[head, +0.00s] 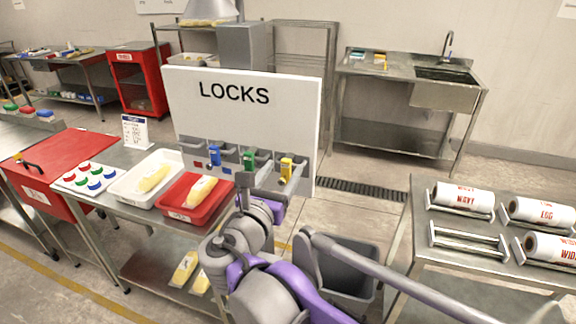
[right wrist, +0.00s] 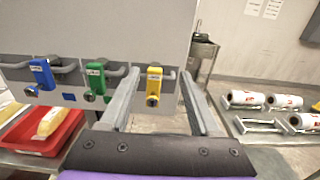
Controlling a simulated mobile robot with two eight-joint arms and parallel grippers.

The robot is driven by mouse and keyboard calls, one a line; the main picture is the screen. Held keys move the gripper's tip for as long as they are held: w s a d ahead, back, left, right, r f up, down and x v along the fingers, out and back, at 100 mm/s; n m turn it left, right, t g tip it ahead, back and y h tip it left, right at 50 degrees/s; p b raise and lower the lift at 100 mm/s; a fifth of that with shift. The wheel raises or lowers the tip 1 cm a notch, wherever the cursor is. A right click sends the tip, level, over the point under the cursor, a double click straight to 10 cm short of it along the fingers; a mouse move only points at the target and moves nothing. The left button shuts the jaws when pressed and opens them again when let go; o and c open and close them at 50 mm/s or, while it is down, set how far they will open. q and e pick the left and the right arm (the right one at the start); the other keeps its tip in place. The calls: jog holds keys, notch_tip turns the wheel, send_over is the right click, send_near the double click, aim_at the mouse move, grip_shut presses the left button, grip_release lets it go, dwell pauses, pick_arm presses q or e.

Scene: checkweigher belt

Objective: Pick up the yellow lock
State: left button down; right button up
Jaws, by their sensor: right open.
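The yellow lock (head: 286,168) hangs on a hook at the right end of the white LOCKS board (head: 240,118). In the right wrist view the yellow lock (right wrist: 154,86) hangs upright, its keyhole facing me. My right gripper (right wrist: 159,95) is open and empty, its two fingers pointing at the board. In that view, the lock shows between the fingers, nearer the left one; I cannot tell how far beyond the tips it is. My right gripper (head: 270,180) also shows in the head view, in front of the board. My left gripper is not in view.
A green lock (right wrist: 96,79) and a blue lock (right wrist: 42,74) hang left of the yellow one. A red tray (head: 183,212) and a white tray (head: 130,190) stand on the table left of my arm. A grey bin (head: 352,283) stands on the floor at right.

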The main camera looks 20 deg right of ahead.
aim_at(285, 164)
jog(key=x, duration=0.3)
jog(key=f+x, duration=0.1)
jog(key=x, duration=0.1)
jog(key=shift+w+a, duration=0.1)
jog(key=shift+w, duration=0.35)
grip_shut()
